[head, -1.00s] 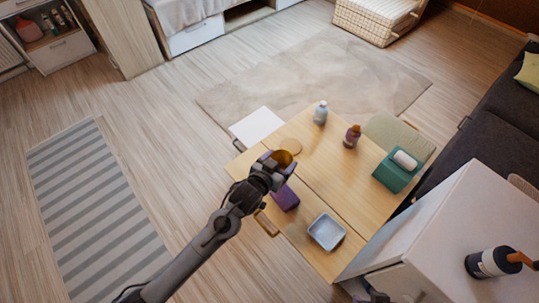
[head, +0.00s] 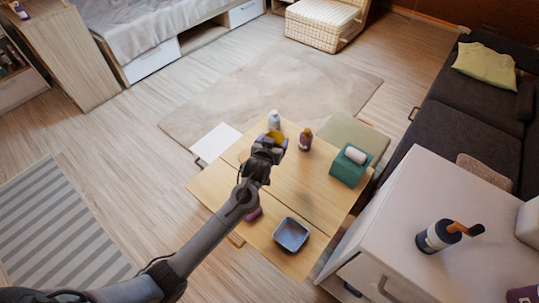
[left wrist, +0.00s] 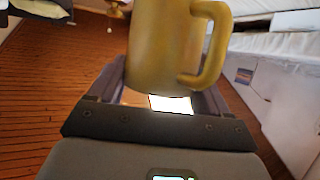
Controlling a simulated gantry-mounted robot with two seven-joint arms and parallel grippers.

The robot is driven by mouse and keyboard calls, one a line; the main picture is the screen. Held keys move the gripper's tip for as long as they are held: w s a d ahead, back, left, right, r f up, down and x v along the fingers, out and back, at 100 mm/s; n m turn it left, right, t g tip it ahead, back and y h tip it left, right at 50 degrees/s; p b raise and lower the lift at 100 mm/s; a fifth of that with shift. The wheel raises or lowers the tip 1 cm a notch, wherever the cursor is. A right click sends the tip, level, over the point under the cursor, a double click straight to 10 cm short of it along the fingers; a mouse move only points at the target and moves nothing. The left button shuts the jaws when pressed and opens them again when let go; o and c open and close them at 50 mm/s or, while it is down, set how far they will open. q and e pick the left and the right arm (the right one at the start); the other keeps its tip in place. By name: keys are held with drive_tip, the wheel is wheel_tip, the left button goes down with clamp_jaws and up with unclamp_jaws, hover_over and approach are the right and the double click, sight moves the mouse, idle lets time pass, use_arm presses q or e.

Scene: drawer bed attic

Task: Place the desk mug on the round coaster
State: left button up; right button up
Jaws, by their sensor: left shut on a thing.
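The desk mug is yellow-brown. In the left wrist view the mug (left wrist: 165,45) stands between my left gripper's fingers (left wrist: 170,95), with its handle to the right. In the head view my left gripper (head: 271,143) is over the far-left part of the wooden table, shut on the mug (head: 278,135). Only a bit of the mug shows past the fingers there. The round coaster cannot be made out now; my arm covers part of the tabletop near it. My right gripper is not in view.
On the table (head: 305,185) stand a pale bottle (head: 274,121) just beyond the gripper, a purple-brown bottle (head: 305,141), a green tissue box (head: 349,168) and a blue-grey tray (head: 291,235). A purple item (head: 253,214) is partly hidden by my arm. A white cabinet (head: 430,215) stands at right.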

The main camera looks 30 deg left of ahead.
use_arm(q)
drive_tip(key=shift+a+f+b, duration=0.8)
drive_tip(key=shift+a+f, duration=0.85)
drive_tip(key=shift+a, duration=0.35)
drive_tip(key=shift+a+f+b, duration=0.85)
drive_tip(key=shift+a+f, duration=0.85)
drive_tip(key=shift+a, duration=0.3)
drive_tip(key=shift+a+f+b, duration=0.8)
drive_tip(key=shift+a+f, duration=0.85)
drive_tip(key=shift+a, duration=0.35)
drive_tip(key=shift+f, duration=0.15)
drive_tip(key=o, duration=1.1)
